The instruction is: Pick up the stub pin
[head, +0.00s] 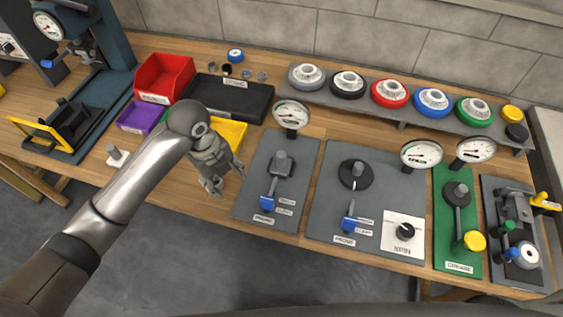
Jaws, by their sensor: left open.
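My left gripper (229,183) is open, with its fingers pointing down over the front edge of the wooden bench, between the yellow bin and the left grey plate. Nothing shows between its fingers. No part is labelled as the stub pin, so I cannot tell for certain which one it is. A small pale piece with an upright peg (116,156) stands on the bench left of my left arm. Several small round parts (247,73) lie behind the black tray. My right gripper is not in view.
A red bin (164,78), a purple bin (142,117), a yellow bin (231,131) and a black tray (235,96) stand behind my arm. A grey plate (255,186) with a blue-handled lever lies right of the gripper. Dial gauges and a raised shelf of coloured wheels (390,92) stand farther right.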

